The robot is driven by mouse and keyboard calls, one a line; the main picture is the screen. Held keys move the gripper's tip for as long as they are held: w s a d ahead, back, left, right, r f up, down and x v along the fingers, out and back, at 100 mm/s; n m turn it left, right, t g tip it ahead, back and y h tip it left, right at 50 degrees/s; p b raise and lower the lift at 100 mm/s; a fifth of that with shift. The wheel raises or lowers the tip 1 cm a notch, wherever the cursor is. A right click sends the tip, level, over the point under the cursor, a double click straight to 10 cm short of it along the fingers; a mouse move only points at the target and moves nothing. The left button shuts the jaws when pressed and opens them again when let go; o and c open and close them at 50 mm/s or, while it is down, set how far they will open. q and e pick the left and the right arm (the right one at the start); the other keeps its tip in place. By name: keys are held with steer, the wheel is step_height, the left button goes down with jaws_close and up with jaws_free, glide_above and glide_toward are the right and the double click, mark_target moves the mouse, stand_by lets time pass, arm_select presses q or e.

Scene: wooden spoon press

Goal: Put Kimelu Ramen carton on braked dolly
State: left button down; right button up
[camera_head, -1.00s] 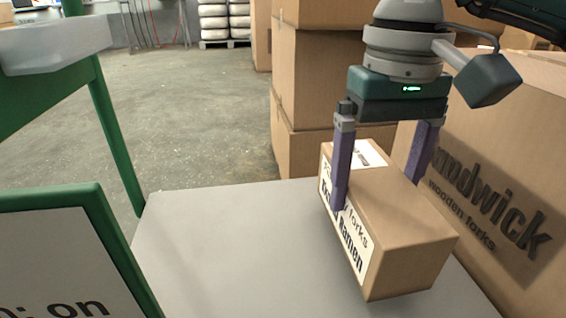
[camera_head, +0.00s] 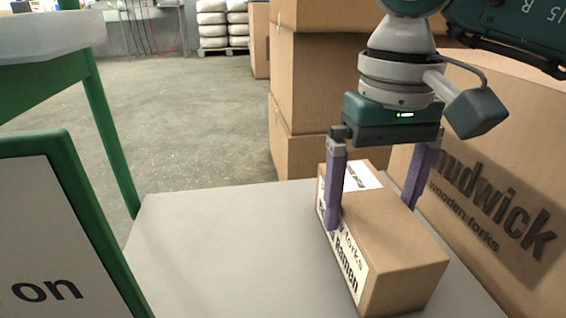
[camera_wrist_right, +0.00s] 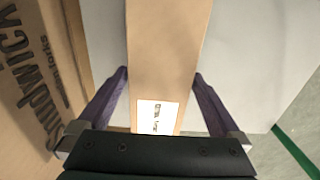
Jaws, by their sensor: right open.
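The Kimelu Ramen carton (camera_head: 395,240) is a brown box with a white printed label on its left side, partly covered by a finger, and a small white label on top. It appears to rest on a flat grey deck (camera_head: 220,250), which I take for the dolly; its wheels and brake are out of view. My right gripper (camera_head: 374,214) is open above the carton, one purple finger along each side. My left gripper is not in view.
A large mudwick wooden forks box (camera_head: 480,190) stands close on the right. Stacked cartons (camera_head: 320,90) stand behind the deck. A green-framed sign reading "on" (camera_head: 50,230) and a green-legged table (camera_head: 105,120) are on the left. The deck's left part is clear.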

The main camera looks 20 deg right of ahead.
step_height(320, 180, up, 12)
steer(key=p, duration=0.6)
